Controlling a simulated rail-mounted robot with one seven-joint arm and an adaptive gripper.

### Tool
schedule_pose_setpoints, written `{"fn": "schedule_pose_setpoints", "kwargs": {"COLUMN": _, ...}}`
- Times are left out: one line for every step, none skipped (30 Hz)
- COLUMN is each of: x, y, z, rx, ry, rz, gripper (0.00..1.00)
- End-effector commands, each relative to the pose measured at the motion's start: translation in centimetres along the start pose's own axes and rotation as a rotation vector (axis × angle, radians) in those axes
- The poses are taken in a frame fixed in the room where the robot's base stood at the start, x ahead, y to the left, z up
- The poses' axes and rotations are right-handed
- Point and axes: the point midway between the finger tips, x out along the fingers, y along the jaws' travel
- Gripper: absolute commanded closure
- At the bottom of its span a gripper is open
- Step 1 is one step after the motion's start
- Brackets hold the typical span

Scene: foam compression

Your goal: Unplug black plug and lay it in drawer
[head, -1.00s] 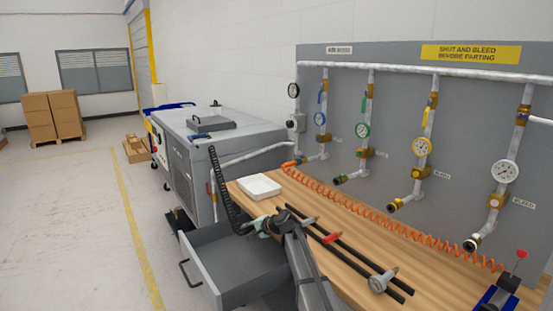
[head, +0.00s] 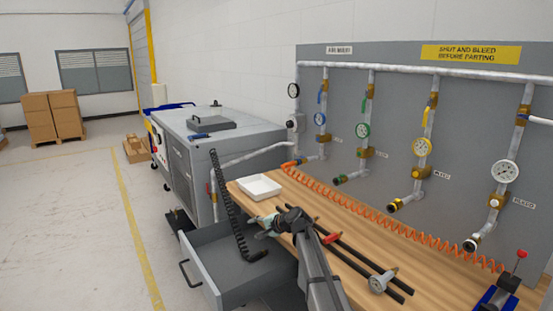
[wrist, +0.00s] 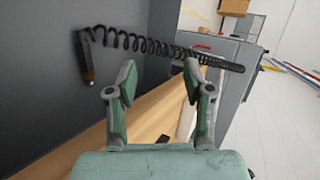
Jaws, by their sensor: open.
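The black plug (wrist: 87,72) hangs at one end of a black coiled cord (head: 238,205). In the wrist view it shows at upper left against a dark grey surface, apart from my fingers. In the head view the cord runs from beside the grey cabinet down over the open drawer (head: 208,283), its lower end (head: 258,256) appearing inside the drawer outline; whether it touches the bottom I cannot tell. My gripper (head: 262,229) is above the drawer's right side, near the bench edge. It also shows in the wrist view (wrist: 159,88), its fingers open and empty.
The wooden bench (head: 330,222) carries a white tray (head: 258,187), black rods (head: 345,258), a red-handled item (head: 332,238) and a metal gauge piece (head: 381,281). An orange coiled hose (head: 345,199) runs along the back below the pipe panel. Floor left of the drawer is clear.

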Motion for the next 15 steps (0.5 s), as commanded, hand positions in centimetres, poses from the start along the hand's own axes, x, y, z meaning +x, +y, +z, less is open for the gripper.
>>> {"fn": "schedule_pose_setpoints", "kwargs": {"x": -1.3, "y": 0.1, "z": 0.1, "rx": 0.0, "ry": 0.002, "rz": -0.001, "gripper": 0.48}}
{"fn": "schedule_pose_setpoints", "kwargs": {"x": -1.9, "y": 0.1, "z": 0.2, "rx": 0.0, "ry": 0.001, "rz": -0.001, "gripper": 0.48}}
{"fn": "schedule_pose_setpoints", "kwargs": {"x": -2.6, "y": 0.1, "z": 0.2, "rx": 0.0, "ry": 0.001, "rz": 0.0, "gripper": 0.48}}
{"fn": "schedule_pose_setpoints", "kwargs": {"x": -3.1, "y": 0.1, "z": 0.1, "rx": 0.0, "ry": 0.001, "rz": -0.001, "gripper": 0.48}}
{"fn": "schedule_pose_setpoints", "kwargs": {"x": -3.6, "y": 0.1, "z": 0.1, "rx": 0.0, "ry": 0.002, "rz": -0.001, "gripper": 0.48}}
{"fn": "schedule_pose_setpoints", "kwargs": {"x": -4.3, "y": 0.1, "z": 0.1, "rx": 0.0, "ry": 0.002, "rz": -0.001, "gripper": 0.48}}
{"fn": "schedule_pose_setpoints", "kwargs": {"x": -4.7, "y": 0.1, "z": 0.1, "rx": 0.0, "ry": 0.001, "rz": -0.001, "gripper": 0.48}}
{"fn": "schedule_pose_setpoints", "kwargs": {"x": -5.0, "y": 0.0, "z": 0.1, "rx": 0.0, "ry": 0.0, "rz": -0.001, "gripper": 0.48}}
{"fn": "schedule_pose_setpoints", "kwargs": {"x": -5.5, "y": 0.0, "z": 0.1, "rx": 0.0, "ry": 0.0, "rz": -0.001, "gripper": 0.48}}
{"fn": "schedule_pose_setpoints", "kwargs": {"x": -5.7, "y": 0.0, "z": 0.1, "rx": 0.0, "ry": 0.0, "rz": -0.001, "gripper": 0.48}}
{"fn": "schedule_pose_setpoints", "kwargs": {"x": -6.0, "y": 0.0, "z": 0.1, "rx": 0.0, "ry": 0.0, "rz": -0.001, "gripper": 0.48}}
{"fn": "schedule_pose_setpoints", "kwargs": {"x": -6.2, "y": 0.0, "z": 0.1, "rx": 0.0, "ry": 0.0, "rz": -0.001, "gripper": 0.48}}
{"fn": "schedule_pose_setpoints", "kwargs": {"x": -6.4, "y": 0.0, "z": 0.1, "rx": 0.0, "ry": 0.0, "rz": 0.0, "gripper": 0.48}}
{"fn": "schedule_pose_setpoints", "kwargs": {"x": -6.5, "y": 0.0, "z": 0.0, "rx": 0.0, "ry": 0.0, "rz": 0.0, "gripper": 0.48}}
{"fn": "schedule_pose_setpoints", "kwargs": {"x": -6.6, "y": 0.0, "z": 0.0, "rx": 0.001, "ry": 0.0, "rz": 0.0, "gripper": 0.48}}
